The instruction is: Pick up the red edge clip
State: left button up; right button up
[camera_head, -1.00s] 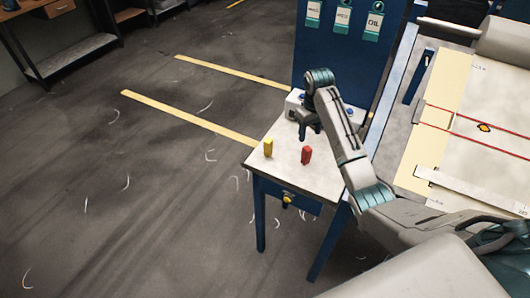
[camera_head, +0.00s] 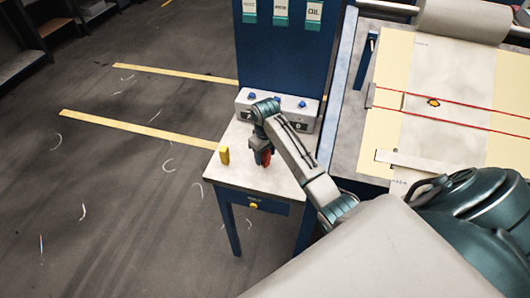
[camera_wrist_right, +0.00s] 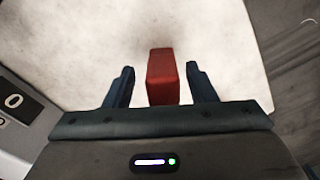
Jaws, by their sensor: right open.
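The red edge clip (camera_head: 266,160) stands on the small table (camera_head: 235,178), partly hidden behind my right gripper in the head view. In the right wrist view the red clip (camera_wrist_right: 162,76) shows as a red block between the two dark fingers. My right gripper (camera_head: 262,161) is open around the clip, with a gap on each side of it in the wrist view; the fingers (camera_wrist_right: 160,84) do not appear to touch it. My left gripper is not in view.
A yellow clip (camera_head: 224,155) stands left of the red one on the same table. A grey control box (camera_head: 305,115) with blue knobs sits at the back of the table, below a blue panel (camera_head: 285,60). The loom bed with fabric (camera_head: 440,85) is at right.

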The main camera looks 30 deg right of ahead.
aim_at(267, 151)
jog(key=shift+w+f, duration=0.1)
jog(key=shift+s+a+r, duration=0.1)
jog(key=shift+s+r, duration=0.2)
jog(key=shift+s, duration=0.05)
jog(key=c, duration=0.4)
jog(key=shift+s+a+r, duration=0.1)
jog(key=shift+s, duration=0.05)
jog(key=c, duration=0.6)
jog(key=shift+c, duration=0.3)
jog(key=shift+r+b, duration=0.4)
jog(key=shift+b, duration=0.15)
notch_tip(267, 151, up, 2)
jog(key=shift+r+b, duration=0.1)
jog(key=shift+b, duration=0.8)
jog(key=shift+s, duration=0.9)
pick_arm(q)
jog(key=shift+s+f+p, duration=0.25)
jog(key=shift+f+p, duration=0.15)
jog(key=shift+p, duration=0.65)
pick_arm(e)
jog(key=s+a+r, duration=0.1)
jog(key=s, duration=1.3)
jog(key=shift+r, duration=0.4)
